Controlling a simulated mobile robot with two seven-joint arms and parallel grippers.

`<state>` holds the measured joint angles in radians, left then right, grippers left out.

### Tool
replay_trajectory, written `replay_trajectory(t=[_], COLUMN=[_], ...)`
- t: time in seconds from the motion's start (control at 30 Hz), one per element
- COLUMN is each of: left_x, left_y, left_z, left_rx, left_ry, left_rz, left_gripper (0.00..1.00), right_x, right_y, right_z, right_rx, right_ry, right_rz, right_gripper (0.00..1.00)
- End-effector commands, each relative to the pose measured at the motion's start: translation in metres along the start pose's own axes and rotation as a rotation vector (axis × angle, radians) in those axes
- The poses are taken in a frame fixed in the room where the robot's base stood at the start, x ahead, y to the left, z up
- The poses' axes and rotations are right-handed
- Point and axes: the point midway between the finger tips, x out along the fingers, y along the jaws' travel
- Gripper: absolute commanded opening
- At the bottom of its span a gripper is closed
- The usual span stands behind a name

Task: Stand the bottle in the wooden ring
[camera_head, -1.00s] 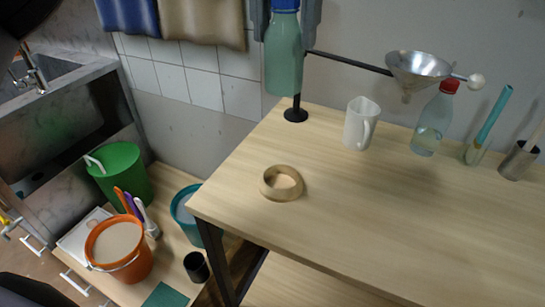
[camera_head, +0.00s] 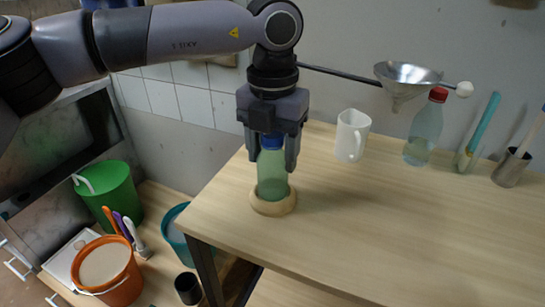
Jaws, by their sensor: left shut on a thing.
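A green bottle with a blue cap (camera_head: 272,178) stands upright at the wooden ring (camera_head: 274,203) on the table. The bottle's lower end is inside the ring's opening as seen from the head, with the ring's rim around it; its very bottom is hidden. My left gripper (camera_head: 271,158) points down from above and is shut on the bottle near its cap and upper part. My right gripper is not in view.
A white mug (camera_head: 351,136) stands right of the ring. The front of the table (camera_head: 390,235) is clear.

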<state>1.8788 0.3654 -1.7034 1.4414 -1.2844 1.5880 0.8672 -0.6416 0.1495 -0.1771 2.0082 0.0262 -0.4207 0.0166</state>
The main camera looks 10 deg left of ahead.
Motion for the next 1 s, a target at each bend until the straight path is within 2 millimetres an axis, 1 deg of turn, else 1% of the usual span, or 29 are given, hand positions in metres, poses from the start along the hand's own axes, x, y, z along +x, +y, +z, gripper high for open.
replay_trajectory(t=[0.03, 0.1, 0.33, 0.47, 0.5, 0.57, 0.87, 0.97, 1.0], left_x=[0.009, 0.015, 0.016, 0.020, 0.020, 0.019, 0.018, 0.013, 0.009], left_y=[0.001, 0.000, 0.000, 0.000, 0.000, 0.000, 0.000, 0.000, 0.000], left_z=[-0.001, 0.000, 0.000, 0.000, 0.000, 0.000, 0.000, 0.000, 0.000], left_rx=[0.000, 0.000, -0.001, -0.001, -0.001, -0.001, -0.001, -0.001, -0.001], left_ry=[0.003, 0.001, 0.000, 0.000, 0.001, 0.001, 0.001, 0.000, -0.002], left_rz=[0.001, 0.000, -0.001, -0.001, 0.000, 0.000, 0.000, 0.000, -0.001], left_gripper=[0.18, 0.18, 0.18, 0.18, 0.63, 0.82, 0.82, 0.82, 0.82], right_x=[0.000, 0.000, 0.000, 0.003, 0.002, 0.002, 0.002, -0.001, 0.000], right_y=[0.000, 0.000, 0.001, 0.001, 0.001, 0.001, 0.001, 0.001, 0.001], right_z=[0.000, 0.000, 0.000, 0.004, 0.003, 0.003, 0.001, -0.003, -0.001], right_rx=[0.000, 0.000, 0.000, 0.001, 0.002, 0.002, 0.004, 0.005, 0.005], right_ry=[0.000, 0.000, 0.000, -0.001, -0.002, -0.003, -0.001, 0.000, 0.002], right_rz=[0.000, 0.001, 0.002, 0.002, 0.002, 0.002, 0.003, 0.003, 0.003], right_gripper=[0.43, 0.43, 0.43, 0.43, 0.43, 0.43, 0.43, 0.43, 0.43])
